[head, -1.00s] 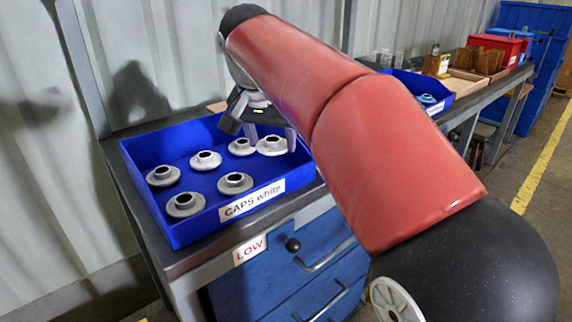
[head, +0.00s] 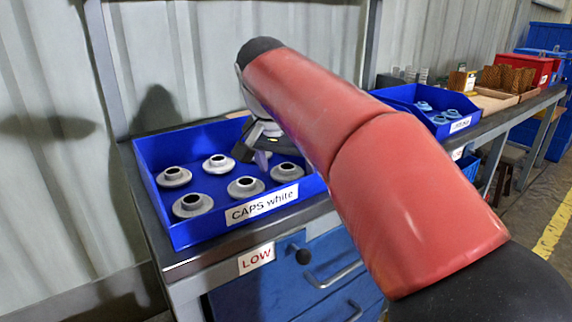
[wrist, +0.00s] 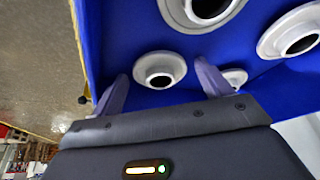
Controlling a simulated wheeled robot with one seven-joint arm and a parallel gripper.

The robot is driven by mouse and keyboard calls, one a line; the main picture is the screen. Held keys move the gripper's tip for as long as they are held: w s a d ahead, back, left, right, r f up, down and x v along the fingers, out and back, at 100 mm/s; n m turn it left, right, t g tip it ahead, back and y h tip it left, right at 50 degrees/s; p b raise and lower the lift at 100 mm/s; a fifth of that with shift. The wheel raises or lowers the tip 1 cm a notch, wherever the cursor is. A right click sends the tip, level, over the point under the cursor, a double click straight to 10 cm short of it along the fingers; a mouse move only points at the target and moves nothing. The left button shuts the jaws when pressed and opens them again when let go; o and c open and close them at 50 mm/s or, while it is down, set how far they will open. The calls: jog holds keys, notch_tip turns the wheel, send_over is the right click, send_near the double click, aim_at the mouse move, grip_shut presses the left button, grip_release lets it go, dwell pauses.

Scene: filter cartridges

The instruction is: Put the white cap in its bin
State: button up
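Several whitish-grey caps stand in the blue bin (head: 185,238) labelled "CAPS white". One cap (head: 287,172) sits by the bin's right end, near my gripper (head: 264,160), whose fingers reach down over the bin. In the wrist view, my gripper (wrist: 161,76) is open, with its two fingers apart. A cap (wrist: 160,71) shows between and beyond the fingertips, with no finger closed on it. Another cap (wrist: 238,77) is partly hidden behind the right finger. My arm covers part of the bin's back right, so caps there may be hidden. I cannot tell which cap the task means.
The bin stands on a dark bench with a "LOW" label (head: 256,258) and blue drawers below. A second blue bin (head: 400,98) with light-blue caps is farther right. Wooden trays and a red box (head: 530,68) lie beyond. A corrugated wall is close behind.

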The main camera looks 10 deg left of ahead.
jog(key=p+v, duration=0.3)
jog(key=v, duration=0.9)
jog(key=shift+r, duration=0.1)
jog(key=s+d+f, duration=0.1)
jog(key=d+f, duration=0.2)
jog(key=d, duration=0.4)
jog(key=s+d+f+n+y, duration=0.1)
jog(key=d+f, duration=0.1)
jog(key=d, duration=0.5)
jog(key=s+d+f, duration=0.1)
jog(key=d+f, duration=0.2)
jog(key=d, duration=0.4)
jog(key=s+d+f, duration=0.4)
jog(key=s+f, duration=0.2)
jog(key=f, duration=0.2)
jog(key=s+d+f+t, duration=0.1)
jog(key=s+d+f, duration=0.4)
jog(key=s+f, duration=0.2)
jog(key=shift+f, duration=0.65)
